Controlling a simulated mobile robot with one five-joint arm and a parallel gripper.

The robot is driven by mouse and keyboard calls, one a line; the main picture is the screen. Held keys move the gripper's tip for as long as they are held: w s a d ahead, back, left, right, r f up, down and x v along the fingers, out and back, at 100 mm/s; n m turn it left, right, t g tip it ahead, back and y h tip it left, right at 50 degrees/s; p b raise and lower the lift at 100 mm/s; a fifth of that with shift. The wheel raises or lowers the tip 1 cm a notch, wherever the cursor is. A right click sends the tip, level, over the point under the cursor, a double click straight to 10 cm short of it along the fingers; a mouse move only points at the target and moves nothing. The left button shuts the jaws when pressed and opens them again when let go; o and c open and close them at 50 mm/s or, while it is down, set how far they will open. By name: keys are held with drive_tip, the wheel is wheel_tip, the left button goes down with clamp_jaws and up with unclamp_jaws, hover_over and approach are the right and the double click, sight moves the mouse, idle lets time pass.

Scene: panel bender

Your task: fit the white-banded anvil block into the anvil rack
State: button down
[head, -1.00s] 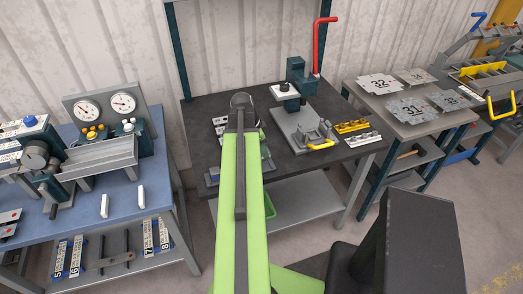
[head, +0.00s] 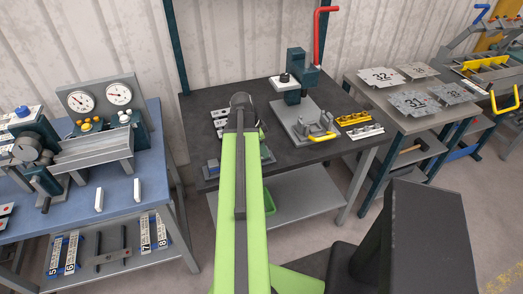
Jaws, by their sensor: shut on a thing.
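My green arm reaches forward over the dark middle table (head: 300,158), and its dark rounded joint (head: 240,101) is over the table's left part. My gripper is hidden behind the arm, so its jaws and anything in them do not show. I cannot make out the white-banded anvil block. Several small pieces with white labels (head: 219,122) sit just left of the arm; whether they belong to the anvil rack I cannot tell. A blue-grey tray-like thing (head: 211,168) shows partly at the table's front left edge, the rest behind my arm.
A teal press (head: 296,76) with a red lever (head: 318,38) stands at the table's back. Yellow (head: 353,118) and silver (head: 365,132) notched strips lie at right. A blue bench (head: 78,180) stands left; a table with numbered plates (head: 415,98) stands right.

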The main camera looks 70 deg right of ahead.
drive_tip(key=shift+f, duration=0.2)
drive_tip(key=c, duration=0.9)
unclamp_jaws()
drive_tip(key=shift+o, duration=0.2)
drive_tip(key=shift+r, duration=0.1)
drive_tip(key=p+v, duration=1.6)
drive_tip(key=v, duration=0.1)
drive_tip(key=shift+w+r, duration=0.1)
